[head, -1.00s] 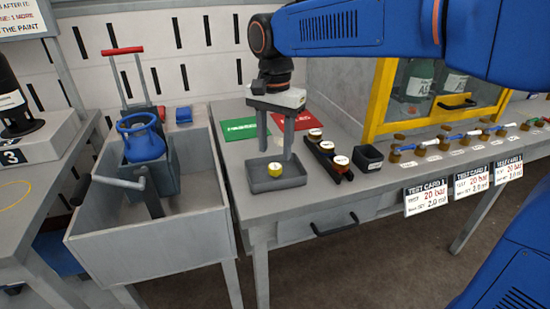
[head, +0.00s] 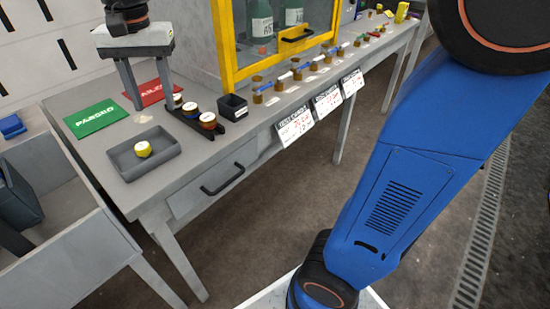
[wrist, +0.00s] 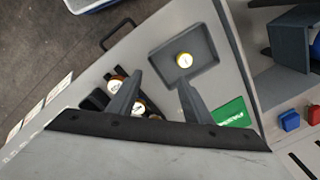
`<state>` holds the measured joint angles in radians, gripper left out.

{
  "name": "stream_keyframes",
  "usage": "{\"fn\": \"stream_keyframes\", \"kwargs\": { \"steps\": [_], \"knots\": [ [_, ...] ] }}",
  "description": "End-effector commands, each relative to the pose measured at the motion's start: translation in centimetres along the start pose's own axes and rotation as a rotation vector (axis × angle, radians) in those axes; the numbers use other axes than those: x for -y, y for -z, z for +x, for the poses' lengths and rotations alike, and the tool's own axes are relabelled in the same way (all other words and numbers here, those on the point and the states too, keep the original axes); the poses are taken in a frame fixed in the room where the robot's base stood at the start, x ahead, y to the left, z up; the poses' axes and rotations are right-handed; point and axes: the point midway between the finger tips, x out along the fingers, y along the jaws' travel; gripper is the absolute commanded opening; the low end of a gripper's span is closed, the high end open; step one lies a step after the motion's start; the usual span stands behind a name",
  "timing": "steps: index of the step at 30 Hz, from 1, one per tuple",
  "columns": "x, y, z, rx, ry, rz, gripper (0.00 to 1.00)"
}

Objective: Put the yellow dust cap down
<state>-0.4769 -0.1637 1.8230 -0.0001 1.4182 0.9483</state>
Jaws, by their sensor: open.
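The yellow dust cap (head: 143,149), with a pale top, rests on the floor of a shallow grey tray (head: 165,168) on the bench. It also shows in the wrist view (wrist: 184,60), inside the tray (wrist: 207,62). My gripper (head: 155,108) is open and empty, its two fingers pointing down above the bench, behind the tray in the head view. In the wrist view the fingers of my gripper (wrist: 157,80) are spread wide with the cap beyond their tips, apart from them. Nothing is between the fingers.
A black rack (head: 222,125) with several caps stands right of the tray, beside a small dark box (head: 233,106). Green (head: 98,117) and red (head: 150,92) cards lie behind. A yellow-framed cabinet (head: 228,50) and a row of brass valves (head: 297,72) stand farther right.

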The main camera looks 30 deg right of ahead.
Motion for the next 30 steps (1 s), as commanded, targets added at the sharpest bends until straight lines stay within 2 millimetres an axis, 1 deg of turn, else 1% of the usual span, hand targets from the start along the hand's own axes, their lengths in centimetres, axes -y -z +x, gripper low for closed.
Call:
{"fn": "stream_keyframes", "kwargs": {
  "steps": [1,6,12,14,18,21,24,27,30],
  "knots": [
    [-2.4,0.0,0.3,-0.015,0.015,-0.016,0.45],
    [-8.9,-0.3,2.0,-0.072,0.058,-0.111,0.45],
    [-15.9,-1.9,5.0,-0.152,0.085,-0.223,0.45],
    [-17.9,-2.5,6.0,-0.180,0.089,-0.256,0.45],
    [-22.1,-4.3,8.8,-0.244,0.089,-0.333,0.45],
    [-24.5,-5.5,10.8,-0.286,0.081,-0.384,0.45],
    [-26.2,-6.5,12.5,-0.321,0.070,-0.426,0.45],
    [-27.3,-7.2,13.7,-0.343,0.061,-0.455,0.45],
    [-27.8,-7.6,14.3,-0.356,0.056,-0.471,0.45]
  ]
}}
